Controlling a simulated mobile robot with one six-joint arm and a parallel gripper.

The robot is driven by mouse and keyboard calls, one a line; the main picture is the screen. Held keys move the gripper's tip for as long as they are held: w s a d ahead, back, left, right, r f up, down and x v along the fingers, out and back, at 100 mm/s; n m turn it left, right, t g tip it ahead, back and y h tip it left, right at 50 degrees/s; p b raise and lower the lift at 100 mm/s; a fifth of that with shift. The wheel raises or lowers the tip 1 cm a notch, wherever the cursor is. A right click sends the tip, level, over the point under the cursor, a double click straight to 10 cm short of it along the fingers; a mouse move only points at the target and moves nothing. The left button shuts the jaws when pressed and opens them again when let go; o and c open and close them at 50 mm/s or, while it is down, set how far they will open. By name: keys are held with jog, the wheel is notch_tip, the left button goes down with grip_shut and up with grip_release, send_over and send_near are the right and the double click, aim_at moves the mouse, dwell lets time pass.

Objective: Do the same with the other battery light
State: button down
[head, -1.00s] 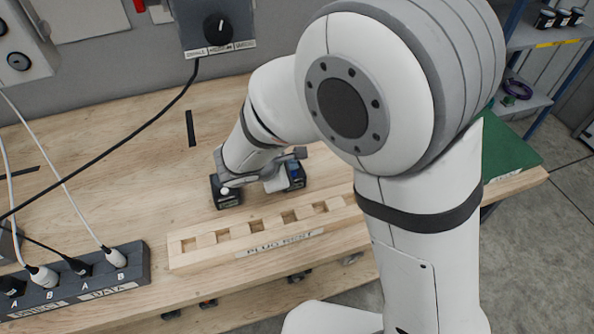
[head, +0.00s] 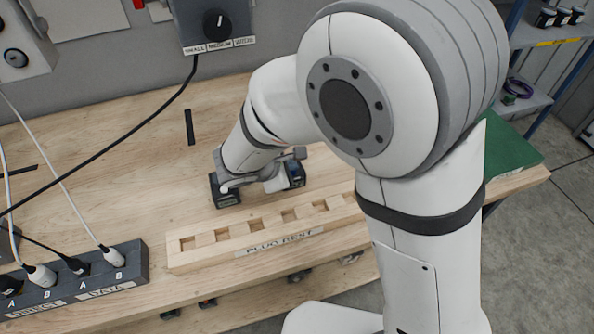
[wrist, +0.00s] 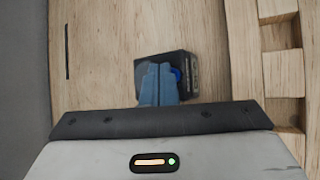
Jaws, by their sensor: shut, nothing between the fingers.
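Two dark battery packs lie on the wooden bench. One battery (head: 226,194) is left of my gripper in the head view. The other battery (head: 296,174), with a blue part on it, is on the right and partly covered by the gripper. In the wrist view, my gripper (wrist: 159,82) has its blue fingers shut together and empty over a dark battery (wrist: 184,66). The fingertips sit beside a round blue spot on its face and hide part of that face. I cannot tell whether they touch. No lit battery light can be made out.
The pale slotted plug rest (head: 205,255) lies near the bench's front edge. A dark socket strip (head: 130,262) with several plugs is at the left, with cables crossing the bench. A knob box (head: 214,26) is on the wall. A green mat (head: 512,148) lies at the right.

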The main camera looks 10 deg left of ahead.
jog(key=shift+f, duration=0.1)
dwell(0.4)
jog(key=shift+r, duration=0.4)
notch_tip(320, 180, up, 6)
jog(key=p, duration=0.4)
jog(key=shift+s, duration=0.1)
dwell(0.6)
